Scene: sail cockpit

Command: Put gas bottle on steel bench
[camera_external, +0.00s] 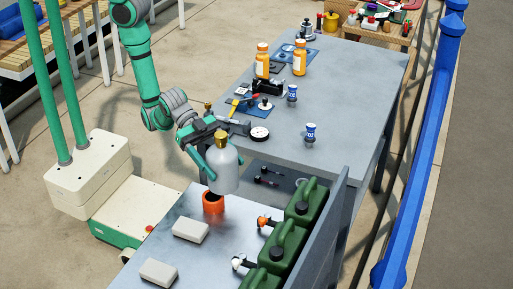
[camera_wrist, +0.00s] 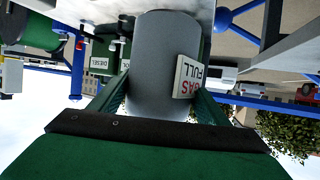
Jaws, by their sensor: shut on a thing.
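The gas bottle (camera_external: 223,172) is a light grey cylinder with a gold top. My gripper (camera_external: 219,147) is shut on its upper part and holds it roughly upright. It appears above the orange ring (camera_external: 213,203) on the near grey worktop (camera_external: 190,258). In the wrist view the grey bottle (camera_wrist: 165,60) fills the space between the green fingers, with a white tag (camera_wrist: 188,77) reading "GAS FULL" upside down. The long grey table (camera_external: 345,95) behind looks like the steel bench; I cannot tell for sure which surface bears that name.
Green jerrycans (camera_external: 300,212) stand along the near worktop's right side, by an upright grey panel (camera_external: 325,235). Two pale blocks (camera_external: 190,231) lie there. Orange bottles (camera_external: 262,60), a round gauge (camera_external: 260,133) and small items occupy the long table's left and far parts. Its right side is clear.

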